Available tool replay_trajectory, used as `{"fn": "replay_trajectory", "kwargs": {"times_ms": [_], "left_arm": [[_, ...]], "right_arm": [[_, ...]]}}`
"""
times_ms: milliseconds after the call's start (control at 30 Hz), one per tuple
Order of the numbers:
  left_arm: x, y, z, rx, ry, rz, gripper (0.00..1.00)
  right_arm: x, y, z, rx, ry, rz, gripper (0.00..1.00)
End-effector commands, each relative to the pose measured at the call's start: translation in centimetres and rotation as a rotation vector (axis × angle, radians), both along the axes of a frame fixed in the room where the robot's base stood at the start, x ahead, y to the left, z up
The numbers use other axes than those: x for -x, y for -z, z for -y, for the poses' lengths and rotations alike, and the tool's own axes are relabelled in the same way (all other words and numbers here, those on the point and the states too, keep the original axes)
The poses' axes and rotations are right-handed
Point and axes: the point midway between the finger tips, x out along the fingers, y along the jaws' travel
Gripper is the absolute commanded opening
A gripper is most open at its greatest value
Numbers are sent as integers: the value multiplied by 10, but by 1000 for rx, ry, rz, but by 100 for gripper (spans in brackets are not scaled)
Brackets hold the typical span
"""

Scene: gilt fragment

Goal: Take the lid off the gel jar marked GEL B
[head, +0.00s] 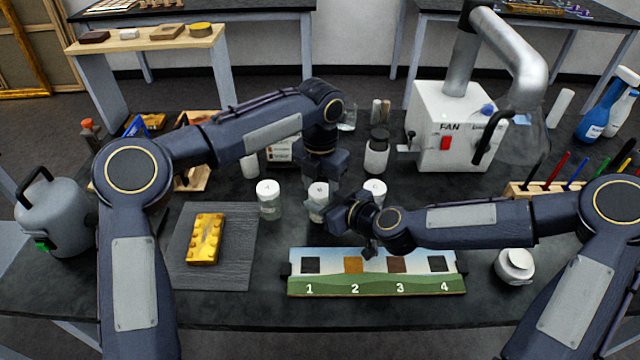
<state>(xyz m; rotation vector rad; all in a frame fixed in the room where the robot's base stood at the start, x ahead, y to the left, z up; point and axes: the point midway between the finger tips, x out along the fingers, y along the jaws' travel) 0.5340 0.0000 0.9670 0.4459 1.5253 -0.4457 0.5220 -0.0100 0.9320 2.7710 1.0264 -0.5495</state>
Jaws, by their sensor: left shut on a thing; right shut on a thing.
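Three small clear jars with white lids stand in a row mid-table: the left jar (269,200), the middle jar (317,214) and the right jar (376,187). The marks on their lids are too small to read surely. My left gripper (319,178) points down from above, shut at the white lid (317,189) of the middle jar. My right gripper (336,214) reaches in from the right and is shut on that jar's side. The lid appears to sit on the jar. The grippers partly hide both, so any gap is hard to tell.
A numbered panel (376,285) lies in front of the jars. A gilt fragment (205,240) rests on a grey mat (240,265) at left. A white fan box (455,125) with a duct stands behind. A white pot (514,265) sits front right, near my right arm.

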Motion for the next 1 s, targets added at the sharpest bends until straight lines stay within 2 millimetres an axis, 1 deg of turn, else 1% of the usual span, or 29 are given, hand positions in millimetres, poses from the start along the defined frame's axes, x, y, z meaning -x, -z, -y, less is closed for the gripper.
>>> {"fn": "replay_trajectory", "kwargs": {"times_ms": [33, 100, 333, 367, 500, 767, 867, 1000], "left_arm": [[0, -1, 0, -1, -44, 3, 19], [0, -1, 0, 0, -78, 2, 19], [0, 0, 0, 1, -79, 2, 19], [0, 0, 0, 1, -79, 2, 51], [0, 0, 0, 1, -78, 2, 68], [0, -2, 0, 1, -77, 2, 68], [-1, -8, 0, 1, -78, 3, 68], [0, -27, 1, 2, -77, 3, 68]], "right_arm": [[0, 0, 0, -1, 0, 1, 0], [0, 0, 0, -1, 0, 1, 0], [0, 0, 0, -1, -1, 1, 0], [0, 0, 0, -1, -1, 1, 0], [0, 0, 0, -1, -1, 1, 0], [0, 0, 0, -1, -1, 1, 0], [0, 0, 0, -1, -1, 1, 0], [0, 0, 0, -1, -1, 1, 0]]}}
